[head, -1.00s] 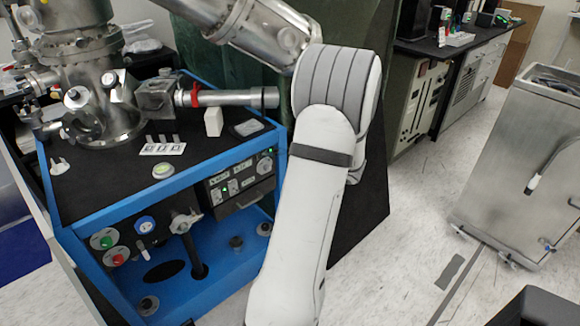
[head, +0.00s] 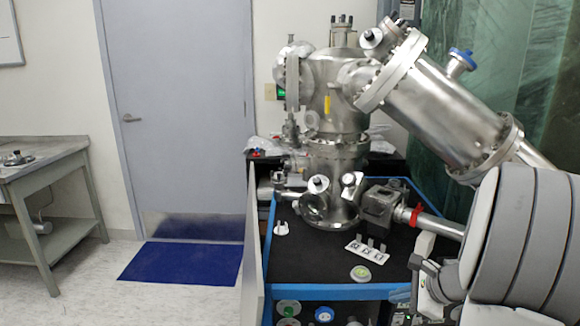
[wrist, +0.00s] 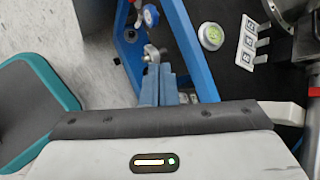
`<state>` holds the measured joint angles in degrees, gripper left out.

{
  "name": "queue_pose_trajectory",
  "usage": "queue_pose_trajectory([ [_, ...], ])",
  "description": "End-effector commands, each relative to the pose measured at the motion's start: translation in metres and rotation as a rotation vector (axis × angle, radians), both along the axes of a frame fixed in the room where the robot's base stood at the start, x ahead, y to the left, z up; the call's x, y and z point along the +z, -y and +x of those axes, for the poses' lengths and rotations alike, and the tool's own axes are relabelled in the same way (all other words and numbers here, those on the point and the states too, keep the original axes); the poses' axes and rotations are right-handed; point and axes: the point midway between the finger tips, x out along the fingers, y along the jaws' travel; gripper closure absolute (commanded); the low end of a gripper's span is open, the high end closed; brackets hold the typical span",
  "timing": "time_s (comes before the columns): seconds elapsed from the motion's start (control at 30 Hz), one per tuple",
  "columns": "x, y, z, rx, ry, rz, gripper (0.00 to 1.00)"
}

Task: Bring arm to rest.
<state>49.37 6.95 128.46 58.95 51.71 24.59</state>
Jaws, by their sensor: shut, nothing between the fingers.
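My arm (head: 520,240), white with grey bands, fills the lower right of the head view, close to the blue-framed cart. In the wrist view my gripper (wrist: 164,72) points away from the camera with its two fingers together. It is shut and holds nothing. Beyond the fingers are the cart's blue frame (wrist: 192,50) and a metal valve handle (wrist: 152,53). I cannot tell how far the fingertips are from them. In the head view the arm's bulk and the cart front make the gripper hard to pick out.
The steel vacuum chamber (head: 335,150) stands on the cart's black top (head: 320,262), with a large steel cylinder (head: 435,105) reaching right above my arm. A round green-marked disc (head: 360,273) lies on top. A metal table (head: 45,170) stands left; floor near the blue mat (head: 182,262) is clear.

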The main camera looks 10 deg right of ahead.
Motion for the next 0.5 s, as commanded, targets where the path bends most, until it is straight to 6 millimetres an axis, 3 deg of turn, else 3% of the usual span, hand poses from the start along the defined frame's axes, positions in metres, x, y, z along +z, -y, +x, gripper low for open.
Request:
queue_pose_trajectory([
  [0.03,0.022,-0.034,0.000,0.141,-0.007,-0.072,1.00],
  [0.2,0.057,-0.119,-0.024,0.607,-0.023,-0.327,1.00],
  [0.4,0.094,-0.184,-0.069,1.138,-0.003,-0.640,1.00],
  [0.5,0.111,-0.203,-0.090,1.377,0.019,-0.796,1.00],
])
